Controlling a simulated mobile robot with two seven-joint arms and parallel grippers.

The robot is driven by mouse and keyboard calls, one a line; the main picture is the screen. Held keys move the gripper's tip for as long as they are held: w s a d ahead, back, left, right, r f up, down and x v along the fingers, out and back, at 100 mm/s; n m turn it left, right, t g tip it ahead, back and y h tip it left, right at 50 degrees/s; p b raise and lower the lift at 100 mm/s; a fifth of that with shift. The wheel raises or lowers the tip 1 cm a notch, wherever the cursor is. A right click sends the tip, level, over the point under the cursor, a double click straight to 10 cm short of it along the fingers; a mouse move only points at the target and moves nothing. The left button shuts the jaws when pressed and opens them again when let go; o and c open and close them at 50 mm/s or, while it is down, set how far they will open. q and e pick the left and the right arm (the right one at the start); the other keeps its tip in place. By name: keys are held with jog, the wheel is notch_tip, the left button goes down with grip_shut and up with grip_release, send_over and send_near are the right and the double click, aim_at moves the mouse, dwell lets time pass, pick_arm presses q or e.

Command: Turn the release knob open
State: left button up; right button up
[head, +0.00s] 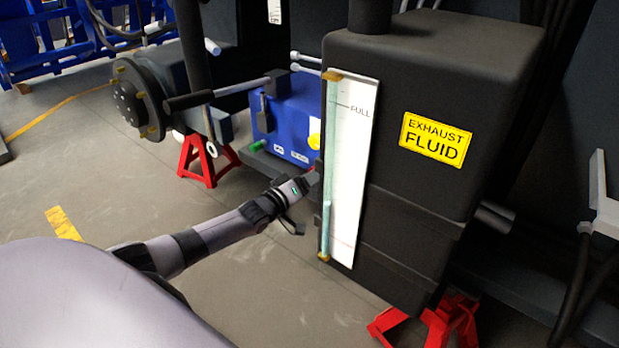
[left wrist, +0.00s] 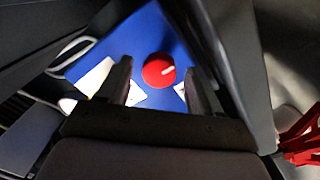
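The release knob (left wrist: 159,70) is a round red knob with a white mark, on a blue face in the left wrist view. The mark points to the right and slightly up. My left gripper (left wrist: 160,84) is open, with one finger on each side of the knob in the picture. I cannot tell whether the fingers touch it. In the head view my left arm reaches between the blue box (head: 290,118) and the dark exhaust fluid tank (head: 430,110). The gripper tips and the knob are mostly hidden there. My right gripper is not in view.
A clear level gauge (head: 347,170) runs up the tank's front corner, close to my left gripper. Red jack stands (head: 205,158) stand under the chassis. A lever with a dark grip (head: 190,101) sticks out left of the blue box. The floor at left is mostly clear.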

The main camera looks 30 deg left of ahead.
pick_arm(q)
jog(key=shift+s, duration=0.1)
jog(key=s+p, duration=0.3)
jog(key=s, duration=0.4)
jog(key=shift+a+p, duration=0.35)
jog(key=shift+a, duration=0.1)
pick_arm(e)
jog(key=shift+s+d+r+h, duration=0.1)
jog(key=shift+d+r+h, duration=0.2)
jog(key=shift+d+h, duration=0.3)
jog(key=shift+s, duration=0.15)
